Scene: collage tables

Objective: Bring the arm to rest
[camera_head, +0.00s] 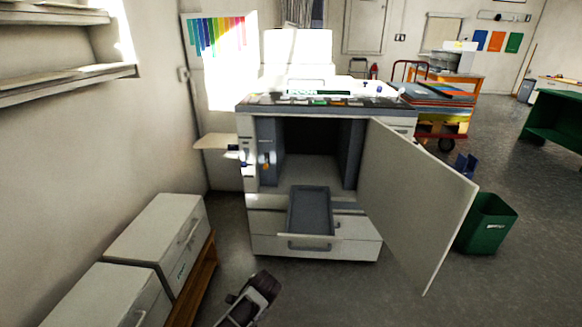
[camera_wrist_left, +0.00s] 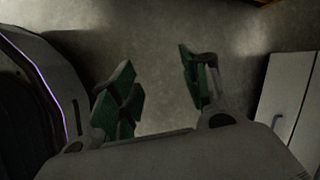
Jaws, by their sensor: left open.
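My left arm (camera_head: 255,293) shows at the bottom of the head view, low in front of a large printer-like machine (camera_head: 262,222). In the left wrist view my left gripper (camera_wrist_left: 158,88) is open, with its two green-padded fingers apart. Nothing is between the fingers; only the grey floor shows behind them. My right gripper is in neither view.
The machine's door (camera_head: 415,205) stands wide open to the right. A dark tray (camera_head: 310,210) sticks out at its front. White cabinets (camera_head: 158,235) line the left wall. A green bin (camera_head: 487,224) stands right of the door. The floor in front is clear.

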